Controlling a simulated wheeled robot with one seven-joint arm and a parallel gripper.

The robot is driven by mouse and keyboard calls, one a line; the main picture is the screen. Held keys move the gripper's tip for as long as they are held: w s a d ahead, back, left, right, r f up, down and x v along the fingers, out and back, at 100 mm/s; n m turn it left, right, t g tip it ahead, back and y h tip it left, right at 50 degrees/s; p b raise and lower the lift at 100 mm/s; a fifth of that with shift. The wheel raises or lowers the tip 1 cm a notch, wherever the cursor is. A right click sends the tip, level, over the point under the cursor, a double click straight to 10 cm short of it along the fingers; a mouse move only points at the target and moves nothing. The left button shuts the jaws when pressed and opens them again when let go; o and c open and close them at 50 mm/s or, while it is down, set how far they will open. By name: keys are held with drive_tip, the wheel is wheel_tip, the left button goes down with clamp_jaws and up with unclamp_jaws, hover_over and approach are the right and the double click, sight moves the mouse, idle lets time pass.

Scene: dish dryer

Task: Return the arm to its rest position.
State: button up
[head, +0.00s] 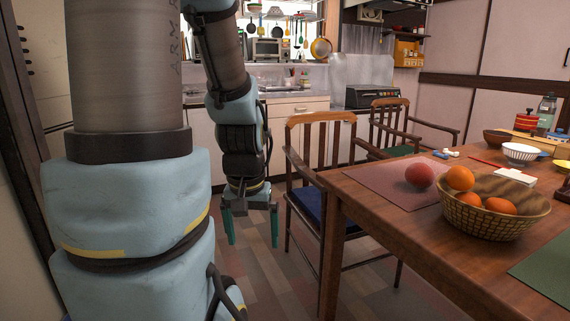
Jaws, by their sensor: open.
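My gripper (252,228) hangs at the end of my arm (240,125), with its teal fingers pointing down. The fingers are spread apart with nothing visible between them. It is in the air over the wooden floor (262,280), left of a wooden chair (322,160) with a blue seat. From this view I cannot tell how far it is from the chair. My large arm links fill the left of the picture and hide what lies behind them.
A wooden table (400,245) stands at the right, with a fruit basket (495,210), a red fruit (420,176), a striped bowl (520,154) and other items. A second chair (390,125) stands behind. A kitchen counter (290,100) runs along the back.

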wheel_tip(320, 180, up, 26)
drive_tip(key=p, duration=2.3)
